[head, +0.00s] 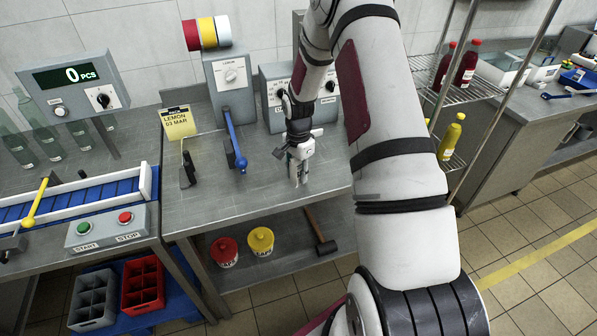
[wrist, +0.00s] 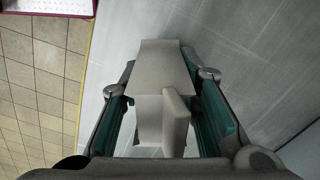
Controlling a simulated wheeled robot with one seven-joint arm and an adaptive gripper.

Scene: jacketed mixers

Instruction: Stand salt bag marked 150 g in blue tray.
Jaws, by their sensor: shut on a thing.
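My gripper (head: 298,168) is low over the front right part of the steel bench (head: 250,195), pointing down. In the wrist view my gripper (wrist: 166,85) has its green-padded fingers on both sides of a pale grey, blocky thing (wrist: 163,55) and is shut on it. A narrower upright piece of the thing stands nearest the camera. No marking shows on it, so I cannot tell if it is the salt bag. No 150 g label is readable anywhere. A blue tray-like shape (head: 578,79) is on the far right counter, small and partly cut off.
Blue lever (head: 233,145) and dark upright piece (head: 187,168) stand left of my gripper. Wire shelf with bottles (head: 465,75) stands at right. Red and yellow tubs (head: 260,241) and a mallet (head: 320,233) lie below.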

